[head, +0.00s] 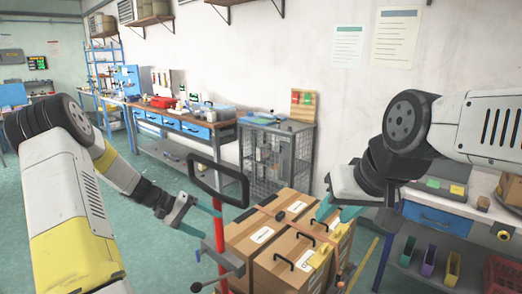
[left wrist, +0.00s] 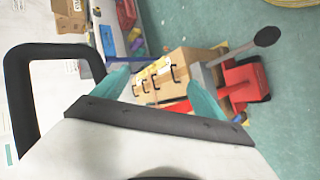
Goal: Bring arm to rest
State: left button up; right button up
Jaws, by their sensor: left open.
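My left gripper (head: 216,206) is open with teal fingers, beside the lower part of a black loop handle (head: 219,183) in the head view. In the left wrist view, my left gripper (left wrist: 158,92) has its fingers apart with nothing held between them. The black handle (left wrist: 22,100) shows on the left there, outside the fingers. My right gripper (head: 337,208) points down above the right side of the cardboard boxes in the head view. Its fingers are partly hidden, and I cannot tell whether they are apart.
Cardboard boxes (head: 258,236) stand in front, with a red post (head: 219,240) and a black-knobbed lever (head: 204,287) beside them. A wire cage (head: 270,154) and a workbench (head: 175,122) line the wall. A bench with blue drawer (head: 437,217) stands right. Green floor is clear at left.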

pick_arm(q)
jog(key=s+d+r+m+y, duration=0.1)
jog(key=s+d+r+y, duration=0.15)
jog(key=s+r, duration=0.45)
jog(key=s+d+r+m+y, duration=0.1)
jog(key=s+d+r+y, duration=0.15)
jog(key=s+r, duration=0.5)
jog(key=s+a+r+t+y, duration=0.1)
jog(key=s+r+t+y, duration=0.2)
jog(key=s+r, duration=0.5)
jog(key=s+t, duration=0.1)
jog(key=s, duration=0.3)
jog(key=shift+r, duration=0.25)
